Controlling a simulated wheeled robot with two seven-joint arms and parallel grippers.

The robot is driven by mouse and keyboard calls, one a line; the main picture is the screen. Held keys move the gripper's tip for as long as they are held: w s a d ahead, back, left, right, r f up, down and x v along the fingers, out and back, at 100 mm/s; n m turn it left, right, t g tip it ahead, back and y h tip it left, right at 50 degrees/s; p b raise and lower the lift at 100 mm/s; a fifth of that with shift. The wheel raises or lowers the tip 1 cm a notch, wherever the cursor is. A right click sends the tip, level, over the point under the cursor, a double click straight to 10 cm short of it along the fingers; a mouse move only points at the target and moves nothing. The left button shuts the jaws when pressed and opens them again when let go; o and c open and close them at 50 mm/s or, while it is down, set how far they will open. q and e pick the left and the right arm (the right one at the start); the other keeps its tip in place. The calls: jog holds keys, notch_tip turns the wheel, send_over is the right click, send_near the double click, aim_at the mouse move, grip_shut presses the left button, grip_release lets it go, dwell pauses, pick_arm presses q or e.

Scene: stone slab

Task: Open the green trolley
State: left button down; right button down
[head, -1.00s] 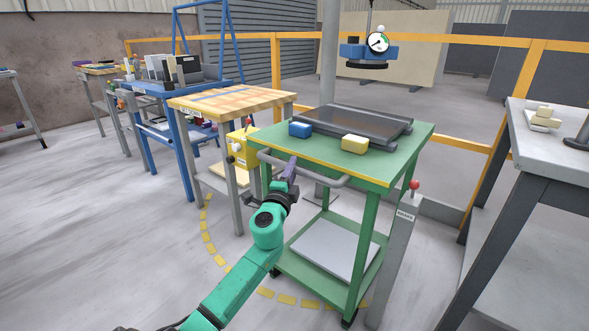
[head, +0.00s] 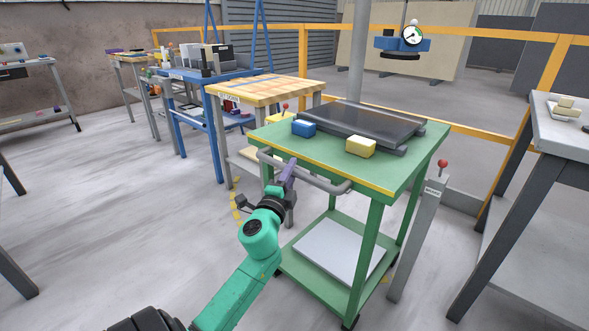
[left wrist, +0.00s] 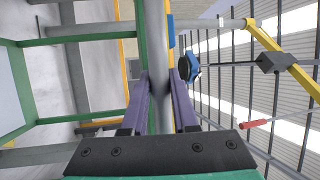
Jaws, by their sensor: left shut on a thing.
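The green trolley (head: 410,168) stands in front of me, with a green top, a lower shelf and a grey handle bar (head: 325,184) along its near left edge. My left gripper (head: 289,170) is shut on this bar near its left end. In the left wrist view the purple fingers (left wrist: 158,85) lie on both sides of the grey bar (left wrist: 155,35). A dark slab (head: 362,122), a blue block (head: 304,128) and a yellow block (head: 361,147) rest on the trolley top. My right gripper is not in view.
A grey post (head: 417,235) with a red knob stands close to the trolley's right side. A wood-topped table (head: 265,88) is behind left, and a grey table (head: 565,140) is at right. Yellow floor dashes (head: 234,200) run beside the trolley.

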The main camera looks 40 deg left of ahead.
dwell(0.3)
pick_arm(q)
jog(key=c, duration=0.7)
grip_release()
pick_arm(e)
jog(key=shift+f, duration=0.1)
pick_arm(q)
jog(key=b+v, duration=0.3)
jog(key=v, duration=1.1)
jog(key=shift+s+d+f, duration=0.1)
jog(key=shift+s+f, duration=0.05)
jog(key=shift+s, duration=0.1)
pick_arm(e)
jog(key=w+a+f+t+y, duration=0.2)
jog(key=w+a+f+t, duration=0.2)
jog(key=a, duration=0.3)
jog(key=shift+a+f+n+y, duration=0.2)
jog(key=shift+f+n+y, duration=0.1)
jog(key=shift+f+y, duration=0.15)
